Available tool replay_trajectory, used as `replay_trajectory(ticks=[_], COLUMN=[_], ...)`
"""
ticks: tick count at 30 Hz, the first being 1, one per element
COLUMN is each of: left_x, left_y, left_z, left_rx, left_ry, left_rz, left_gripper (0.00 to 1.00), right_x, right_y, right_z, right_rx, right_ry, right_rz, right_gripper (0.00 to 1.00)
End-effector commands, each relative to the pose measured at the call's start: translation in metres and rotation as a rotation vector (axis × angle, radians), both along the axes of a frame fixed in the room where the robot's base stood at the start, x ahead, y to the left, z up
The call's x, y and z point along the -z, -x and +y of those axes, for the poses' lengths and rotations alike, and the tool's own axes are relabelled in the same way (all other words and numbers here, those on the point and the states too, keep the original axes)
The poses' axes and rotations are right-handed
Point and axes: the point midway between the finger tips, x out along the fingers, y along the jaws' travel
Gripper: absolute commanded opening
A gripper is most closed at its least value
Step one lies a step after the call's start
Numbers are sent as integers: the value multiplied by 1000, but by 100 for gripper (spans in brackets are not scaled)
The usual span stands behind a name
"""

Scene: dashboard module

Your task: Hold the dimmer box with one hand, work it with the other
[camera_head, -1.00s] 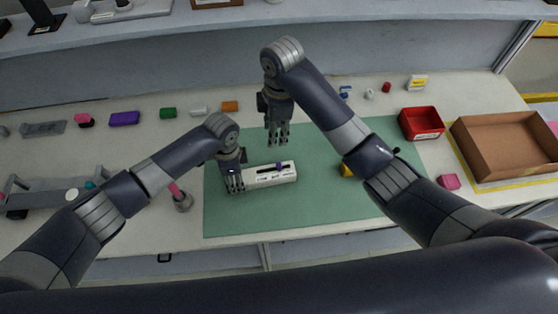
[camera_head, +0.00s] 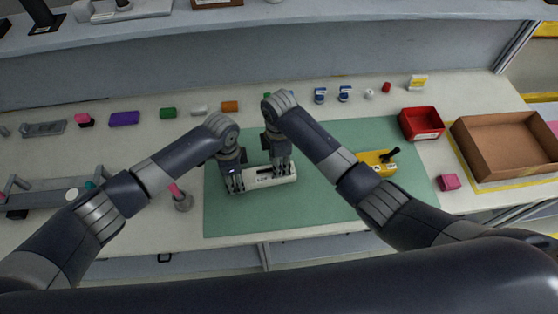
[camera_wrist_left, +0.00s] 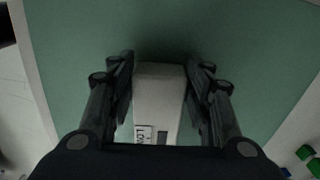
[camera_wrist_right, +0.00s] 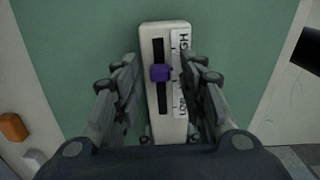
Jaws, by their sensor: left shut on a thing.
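The dimmer box (camera_head: 266,184) is a long white block lying on the green mat (camera_head: 225,218). My left gripper (camera_head: 236,188) is shut on its left end, and the left wrist view shows the box (camera_wrist_left: 160,90) between the fingers. My right gripper (camera_head: 279,175) is over the right part of the box. In the right wrist view its fingers are apart on either side of the box (camera_wrist_right: 152,35), with the purple slider knob (camera_wrist_right: 160,73) between them. The knob sits partway along a dark slot, beside labels reading LOW and HIGH. In the head view the right gripper hides the knob.
A yellow box with a black lever (camera_head: 378,162) lies at the mat's right. A red bin (camera_head: 421,123) and a brown tray (camera_head: 500,177) stand further right. Small coloured blocks line the table's back. The front of the mat is clear.

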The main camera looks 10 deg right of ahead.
Motion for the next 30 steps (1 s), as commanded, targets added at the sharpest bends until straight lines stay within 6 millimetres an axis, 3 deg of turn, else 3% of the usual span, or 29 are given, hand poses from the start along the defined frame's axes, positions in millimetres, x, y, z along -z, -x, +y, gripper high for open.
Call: replay_trajectory(ticks=[8,13,14,20,26,30], left_x=[2,2,2,2,2,2], left_y=[2,2,1,1,1,1], left_z=[1,1,1,1,0,0], left_rx=[0,0,0,0,0,1], left_ry=[-2,-2,-2,-2,-2,-2], left_rz=[3,3,3,3,3,3], left_gripper=[8,8,8,8,8,8], right_x=[2,2,2,1,1,1], right_y=[0,0,0,0,2,2], right_z=[0,0,0,3,29,32], right_rx=[0,0,0,0,-2,1], right_ry=[0,0,0,-1,-2,-2], right_rz=[0,0,0,0,-1,-2], right_gripper=[38,2,0,0,0,0])
